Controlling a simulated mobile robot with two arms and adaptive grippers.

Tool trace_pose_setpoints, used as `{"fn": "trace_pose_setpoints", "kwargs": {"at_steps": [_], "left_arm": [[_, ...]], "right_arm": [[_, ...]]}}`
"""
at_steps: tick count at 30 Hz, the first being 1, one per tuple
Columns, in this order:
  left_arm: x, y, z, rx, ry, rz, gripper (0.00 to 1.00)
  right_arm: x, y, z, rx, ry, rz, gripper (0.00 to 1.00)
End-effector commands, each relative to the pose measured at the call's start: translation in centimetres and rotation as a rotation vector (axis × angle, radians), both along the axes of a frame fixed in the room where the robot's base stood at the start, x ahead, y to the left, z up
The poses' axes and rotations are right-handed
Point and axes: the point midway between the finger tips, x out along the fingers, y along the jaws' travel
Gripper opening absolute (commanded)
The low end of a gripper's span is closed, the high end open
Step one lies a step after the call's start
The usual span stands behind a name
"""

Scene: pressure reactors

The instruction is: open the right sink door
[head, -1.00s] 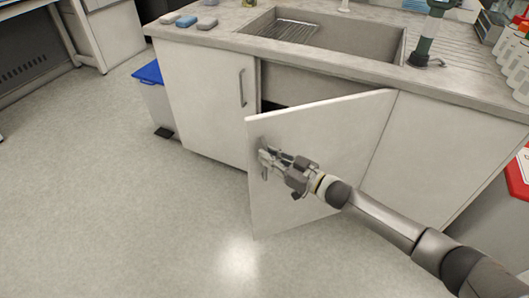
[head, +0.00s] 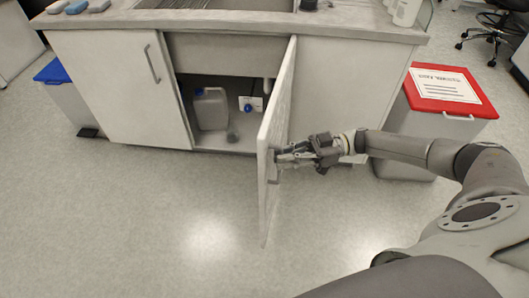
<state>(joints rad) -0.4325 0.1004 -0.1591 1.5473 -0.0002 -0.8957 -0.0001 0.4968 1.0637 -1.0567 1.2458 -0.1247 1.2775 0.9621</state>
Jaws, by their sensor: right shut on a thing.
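The right sink door (head: 280,125) stands swung well out from the cabinet, seen nearly edge-on. The space behind it is exposed. My right gripper (head: 275,162) is at the door's outer edge, on its right side, shut on the door handle, which is mostly hidden by the fingers and door edge. The left sink door (head: 110,88) is shut, with a vertical metal handle (head: 152,64). My left gripper is not in view.
Inside the cabinet are a grey jug (head: 210,108) and a white item with a blue cap (head: 249,104). A red-lidded bin (head: 447,90) stands to the right, near my right arm. A blue-lidded bin (head: 62,68) stands at the left. The floor in front is clear.

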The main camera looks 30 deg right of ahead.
Motion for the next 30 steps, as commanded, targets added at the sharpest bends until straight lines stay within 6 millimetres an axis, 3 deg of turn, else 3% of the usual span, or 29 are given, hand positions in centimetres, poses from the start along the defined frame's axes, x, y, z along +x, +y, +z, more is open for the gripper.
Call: {"fn": "trace_pose_setpoints", "kwargs": {"at_steps": [6, 17, 18, 23, 30], "left_arm": [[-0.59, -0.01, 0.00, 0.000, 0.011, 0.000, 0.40], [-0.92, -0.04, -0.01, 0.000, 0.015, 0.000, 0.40], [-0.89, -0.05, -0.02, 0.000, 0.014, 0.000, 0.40], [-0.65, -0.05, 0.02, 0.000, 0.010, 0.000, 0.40], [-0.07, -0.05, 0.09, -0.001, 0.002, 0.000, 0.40]], "right_arm": [[-0.57, -1.31, 0.09, 0.001, 0.000, -0.007, 0.00], [-0.54, -1.50, 0.16, 0.001, -0.002, -0.010, 0.00], [-0.53, -1.50, 0.17, 0.000, -0.003, -0.010, 0.11], [-0.56, -1.48, 0.15, 0.001, -0.002, -0.009, 0.31], [-0.67, -1.38, 0.07, 0.001, -0.001, -0.006, 0.31]]}}
